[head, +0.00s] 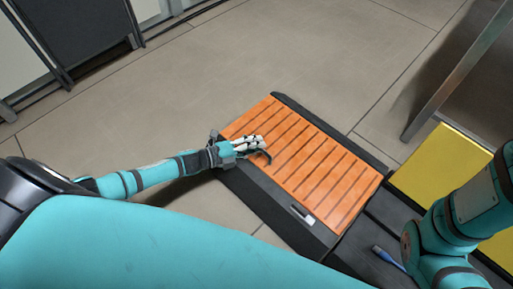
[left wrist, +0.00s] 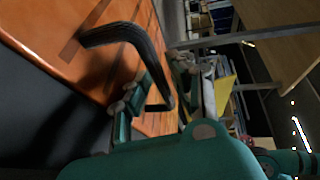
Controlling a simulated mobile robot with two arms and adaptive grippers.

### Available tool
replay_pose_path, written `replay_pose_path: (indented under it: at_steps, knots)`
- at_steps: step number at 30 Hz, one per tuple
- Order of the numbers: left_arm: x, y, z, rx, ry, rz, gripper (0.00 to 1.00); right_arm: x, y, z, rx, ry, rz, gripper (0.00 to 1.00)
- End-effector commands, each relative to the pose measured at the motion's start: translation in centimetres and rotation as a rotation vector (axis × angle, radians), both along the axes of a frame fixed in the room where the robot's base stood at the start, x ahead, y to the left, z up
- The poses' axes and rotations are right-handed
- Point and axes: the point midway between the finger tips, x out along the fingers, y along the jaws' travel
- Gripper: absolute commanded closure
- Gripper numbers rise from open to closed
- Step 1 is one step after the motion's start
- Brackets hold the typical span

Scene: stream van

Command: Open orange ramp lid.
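The orange slatted ramp lid (head: 315,170) lies flat on a dark base on the floor, ahead of me. A black curved handle (left wrist: 125,38) rises from the orange surface in the left wrist view. It also shows as a dark hook (head: 266,156) near the lid's left side in the head view. My left gripper (head: 256,143) is at that handle, low over the lid. In the left wrist view its fingers (left wrist: 165,88) stand apart on either side of the handle; firm contact is not clear.
A small white and black item (head: 302,215) lies at the lid's near edge. A blue-handled object (head: 388,258) lies on the dark surface beside my right arm. A yellow panel (head: 440,170) and a metal-edged board (head: 458,72) stand right. The tiled floor (head: 240,60) beyond is clear.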

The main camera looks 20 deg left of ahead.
Motion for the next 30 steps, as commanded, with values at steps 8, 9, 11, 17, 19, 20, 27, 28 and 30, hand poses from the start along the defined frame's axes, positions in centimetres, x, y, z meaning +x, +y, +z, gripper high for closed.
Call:
replay_pose_path:
  at_steps: [8, 9, 11, 17, 19, 20, 27, 28, 30]
  knots:
    - [0.28, -0.26, -0.03, 0.000, 0.000, 0.000, 0.78, -0.01, 0.01, -0.16, 0.000, 0.000, 0.000, 0.60]
    - [0.27, -0.25, -0.03, 0.000, 0.000, 0.000, 0.78, -0.02, 0.01, -0.15, 0.000, -0.001, 0.000, 0.60]
    - [0.27, -0.24, -0.03, 0.000, 0.000, 0.000, 0.83, -0.03, 0.01, -0.15, 0.000, -0.001, 0.000, 0.60]
    - [0.25, -0.22, -0.06, 0.001, 0.001, 0.001, 1.00, -0.02, 0.01, -0.16, 0.000, -0.001, 0.000, 0.60]
    - [0.24, -0.21, -0.07, 0.001, 0.001, 0.001, 1.00, -0.02, 0.01, -0.16, -0.001, -0.001, 0.000, 0.60]
    - [0.24, -0.21, -0.08, 0.001, 0.001, 0.001, 1.00, -0.02, 0.01, -0.16, -0.001, -0.001, 0.000, 0.60]
    - [0.22, -0.18, -0.13, 0.003, 0.001, 0.001, 1.00, -0.01, 0.02, -0.17, 0.000, 0.000, 0.000, 0.60]
    - [0.21, -0.17, -0.12, 0.003, 0.001, 0.001, 1.00, -0.01, 0.01, -0.16, 0.000, 0.000, 0.000, 0.60]
    - [0.22, -0.17, -0.04, 0.004, 0.002, 0.001, 1.00, -0.01, 0.01, -0.05, 0.000, 0.000, 0.000, 0.60]
